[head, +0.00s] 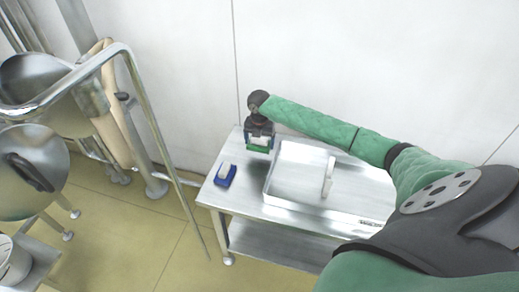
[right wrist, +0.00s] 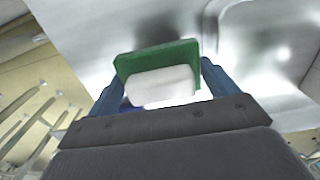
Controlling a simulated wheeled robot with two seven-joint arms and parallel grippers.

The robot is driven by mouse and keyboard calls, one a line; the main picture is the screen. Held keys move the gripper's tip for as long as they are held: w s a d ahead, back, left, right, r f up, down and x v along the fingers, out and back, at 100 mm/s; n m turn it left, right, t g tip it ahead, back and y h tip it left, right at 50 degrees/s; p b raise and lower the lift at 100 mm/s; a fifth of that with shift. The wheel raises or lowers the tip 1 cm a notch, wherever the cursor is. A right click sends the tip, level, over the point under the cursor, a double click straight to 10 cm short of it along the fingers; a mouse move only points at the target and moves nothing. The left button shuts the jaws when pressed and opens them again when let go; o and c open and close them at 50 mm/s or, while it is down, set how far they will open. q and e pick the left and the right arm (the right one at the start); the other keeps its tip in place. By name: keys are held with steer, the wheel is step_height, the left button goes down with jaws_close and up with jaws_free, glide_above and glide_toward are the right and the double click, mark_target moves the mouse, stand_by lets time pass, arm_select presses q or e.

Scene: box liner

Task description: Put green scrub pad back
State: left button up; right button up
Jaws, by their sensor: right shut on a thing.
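The green scrub pad (right wrist: 158,58) has a white grip block (right wrist: 163,88). In the right wrist view it sits between the two blue fingers of my right gripper (right wrist: 160,76), which is shut on it. In the head view my right gripper (head: 259,138) is at the back left part of the steel table, with the pad's green edge (head: 258,149) showing below the fingers. I cannot tell whether the pad touches the tabletop. My left gripper is not in view.
A blue scrub pad with a white grip (head: 225,175) lies on the steel table (head: 248,200) near its left edge. A shallow metal tray (head: 290,203) with a white upright handle-like piece (head: 327,180) stands right of the gripper. Metal pipework (head: 150,110) stands at left.

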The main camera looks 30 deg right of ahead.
mark_target(260, 155)
steer(key=shift+f, duration=0.75)
steer(key=shift+f+p, duration=0.65)
steer(key=shift+f, duration=1.25)
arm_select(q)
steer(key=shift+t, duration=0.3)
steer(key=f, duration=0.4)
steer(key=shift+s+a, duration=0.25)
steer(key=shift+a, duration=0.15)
arm_select(e)
steer(key=shift+f, duration=0.1)
steer(key=o, duration=0.7)
